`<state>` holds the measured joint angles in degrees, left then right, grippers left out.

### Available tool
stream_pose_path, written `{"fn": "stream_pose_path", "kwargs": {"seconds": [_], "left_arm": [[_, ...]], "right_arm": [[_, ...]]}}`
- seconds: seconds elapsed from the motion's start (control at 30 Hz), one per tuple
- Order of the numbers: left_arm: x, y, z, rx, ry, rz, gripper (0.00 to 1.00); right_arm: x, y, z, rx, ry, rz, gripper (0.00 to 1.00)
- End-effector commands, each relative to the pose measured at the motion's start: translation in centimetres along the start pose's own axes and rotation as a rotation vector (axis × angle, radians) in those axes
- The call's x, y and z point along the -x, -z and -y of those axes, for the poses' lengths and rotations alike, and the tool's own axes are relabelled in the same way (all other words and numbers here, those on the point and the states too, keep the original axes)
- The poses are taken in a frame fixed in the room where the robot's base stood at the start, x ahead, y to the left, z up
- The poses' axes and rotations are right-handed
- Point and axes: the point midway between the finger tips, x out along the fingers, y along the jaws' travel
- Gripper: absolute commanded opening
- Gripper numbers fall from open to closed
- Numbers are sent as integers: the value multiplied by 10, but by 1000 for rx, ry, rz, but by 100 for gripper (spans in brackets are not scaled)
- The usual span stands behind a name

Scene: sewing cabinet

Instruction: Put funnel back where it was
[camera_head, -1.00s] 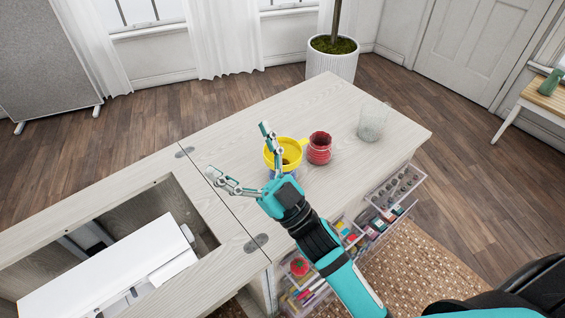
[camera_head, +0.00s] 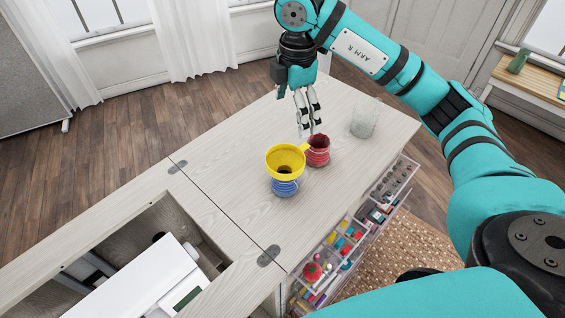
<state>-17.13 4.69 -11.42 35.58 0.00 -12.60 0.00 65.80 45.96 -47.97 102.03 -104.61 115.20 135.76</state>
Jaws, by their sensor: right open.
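The yellow funnel (camera_head: 284,154) sits upright on top of a blue ribbed jar (camera_head: 285,187) on the cabinet's wooden top (camera_head: 240,150). Its small handle tab points right toward the red ribbed jar (camera_head: 318,150), which stands just beside it. My right gripper (camera_head: 308,130) points down from above, behind the red jar and close to the funnel's handle tab. Its fingers are open with nothing between them; whether a fingertip touches the red jar or the tab I cannot tell. My left gripper is not in view.
A clear glass (camera_head: 364,118) stands right of the red jar. An open drawer (camera_head: 345,245) with sewing supplies and a tomato pincushion (camera_head: 312,271) juts out at the front. A white sewing machine (camera_head: 135,285) sits in the cabinet's recess at left. The top's left part is free.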

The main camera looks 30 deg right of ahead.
Motion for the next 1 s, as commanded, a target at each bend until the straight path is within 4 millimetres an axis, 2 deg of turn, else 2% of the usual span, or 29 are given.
{"fn": "stream_pose_path", "kwargs": {"seconds": [0.03, 0.4, 0.5, 0.77, 1.0], "left_arm": [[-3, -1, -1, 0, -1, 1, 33], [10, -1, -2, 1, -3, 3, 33], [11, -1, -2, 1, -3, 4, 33], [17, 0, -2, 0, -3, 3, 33], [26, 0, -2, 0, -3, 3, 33]], "right_arm": [[-14, 2, 2, 3, 8, -4, 100], [-89, 3, 2, 7, 7, -5, 100], [-102, 3, 2, 6, 5, -6, 100], [-120, 7, 3, 8, 6, -8, 100], [-155, 10, 4, 7, 4, -7, 100]]}}
